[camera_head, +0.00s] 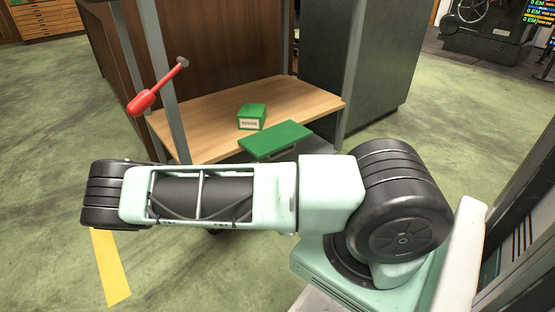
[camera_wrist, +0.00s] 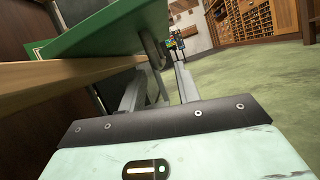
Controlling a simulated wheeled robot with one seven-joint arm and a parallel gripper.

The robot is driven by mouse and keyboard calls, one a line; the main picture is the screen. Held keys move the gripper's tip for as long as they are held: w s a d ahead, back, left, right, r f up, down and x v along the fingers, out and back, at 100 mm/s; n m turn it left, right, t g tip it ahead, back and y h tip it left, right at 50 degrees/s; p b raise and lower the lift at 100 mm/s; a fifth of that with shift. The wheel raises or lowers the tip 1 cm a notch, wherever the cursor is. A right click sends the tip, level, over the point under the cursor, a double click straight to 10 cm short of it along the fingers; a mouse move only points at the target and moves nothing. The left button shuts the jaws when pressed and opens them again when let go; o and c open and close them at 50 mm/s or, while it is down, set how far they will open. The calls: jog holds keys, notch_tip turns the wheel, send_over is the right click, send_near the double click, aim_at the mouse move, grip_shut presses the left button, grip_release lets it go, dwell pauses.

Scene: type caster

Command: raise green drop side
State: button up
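The green drop side (camera_head: 275,138) is a flat panel sticking out from the front edge of the wooden shelf, with a grey handle (camera_head: 283,154) on its near underside. In the wrist view the panel (camera_wrist: 110,30) fills the upper left, and its grey handle (camera_wrist: 152,50) hangs down just beyond the fingers. My gripper (camera_wrist: 158,85) has its two grey fingers apart, with the handle in line with the gap between them. I cannot tell whether they touch it. In the head view my arm hides the gripper.
A green labelled box (camera_head: 251,117) stands on the wooden shelf (camera_head: 205,113) behind the panel. A red-handled tool (camera_head: 150,97) is at the left post. The shelf's wooden edge (camera_wrist: 60,73) is close on the left in the wrist view. Green floor (camera_wrist: 240,70) is open to the right.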

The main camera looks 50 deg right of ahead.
aim_at(273, 159)
jog(key=shift+b+x, duration=0.65)
jog(key=shift+x, duration=1.85)
grip_shut()
